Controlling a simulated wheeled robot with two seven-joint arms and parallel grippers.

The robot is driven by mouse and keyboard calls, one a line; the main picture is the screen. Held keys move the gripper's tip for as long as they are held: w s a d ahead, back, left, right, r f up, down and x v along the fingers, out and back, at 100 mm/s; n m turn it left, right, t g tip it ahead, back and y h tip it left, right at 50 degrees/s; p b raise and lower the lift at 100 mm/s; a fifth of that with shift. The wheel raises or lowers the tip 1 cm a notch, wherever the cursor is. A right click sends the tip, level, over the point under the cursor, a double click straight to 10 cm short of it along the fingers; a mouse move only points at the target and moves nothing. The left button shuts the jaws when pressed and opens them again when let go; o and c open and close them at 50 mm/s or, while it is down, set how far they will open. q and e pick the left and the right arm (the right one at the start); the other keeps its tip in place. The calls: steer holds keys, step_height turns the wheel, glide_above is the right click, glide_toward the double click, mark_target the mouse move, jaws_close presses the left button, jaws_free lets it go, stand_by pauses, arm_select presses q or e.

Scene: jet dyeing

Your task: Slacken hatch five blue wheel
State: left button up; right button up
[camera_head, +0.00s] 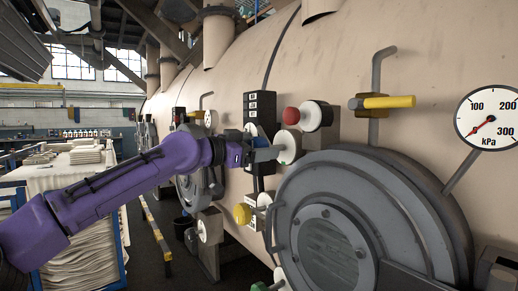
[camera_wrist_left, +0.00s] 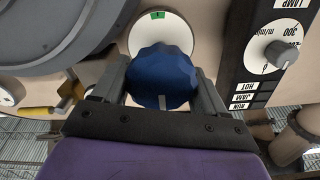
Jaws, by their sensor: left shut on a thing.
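The blue wheel (camera_wrist_left: 161,76) is a dark blue faceted knob in front of a round white plate (camera_wrist_left: 158,32) with a green mark. In the left wrist view it sits between the two fingers of my left gripper (camera_wrist_left: 163,88), which is shut on it. In the head view my left gripper (camera_head: 266,152) reaches the white plate (camera_head: 287,147) from the left, and the wheel is mostly hidden by the fingers. My right gripper is not in view.
A large round grey hatch (camera_head: 340,235) stands right of the gripper. A red knob (camera_head: 291,116) is just above it, a yellow knob (camera_head: 242,214) below. A black panel (camera_head: 259,108) stands behind. A yellow-handled valve (camera_head: 388,102) and a kPa gauge (camera_head: 487,118) are to the right.

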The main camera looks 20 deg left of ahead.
arm_select(q)
steer(key=o, duration=1)
steer(key=shift+c, duration=0.2)
steer(key=b+v, duration=0.3)
steer(key=v, duration=0.7)
steer(key=shift+s+a, duration=0.2)
steer(key=shift+a+f, duration=0.1)
